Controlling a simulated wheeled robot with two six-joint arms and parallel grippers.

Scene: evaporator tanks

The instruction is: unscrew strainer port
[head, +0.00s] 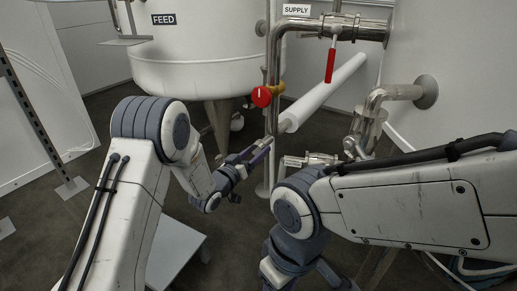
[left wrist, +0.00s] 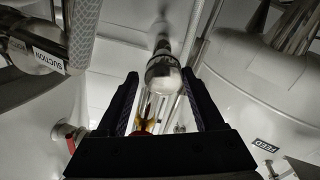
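A steel Y-shaped pipe fitting (head: 366,128) stands right of centre in the head view, with a short horizontal steel branch (head: 308,160) near its lower left. I cannot tell for certain which part is the strainer port. My left gripper (head: 258,152) is left of that branch, beside the vertical steel pipe, apart from the branch. In the left wrist view its two dark fingers (left wrist: 160,105) are spread wide. A shiny round-ended steel part (left wrist: 163,75) shows beyond and between them, with no visible contact. My right gripper (head: 325,278) is at the bottom edge, partly hidden by its own arm.
A vertical steel supply pipe (head: 273,95) carries a red round knob (head: 261,96). A red-handled valve (head: 331,62) is above right. A white diagonal pipe (head: 325,92) runs behind. The white FEED tank (head: 195,65) stands at the back. A SUCTION pipe (left wrist: 40,52) shows in the wrist view.

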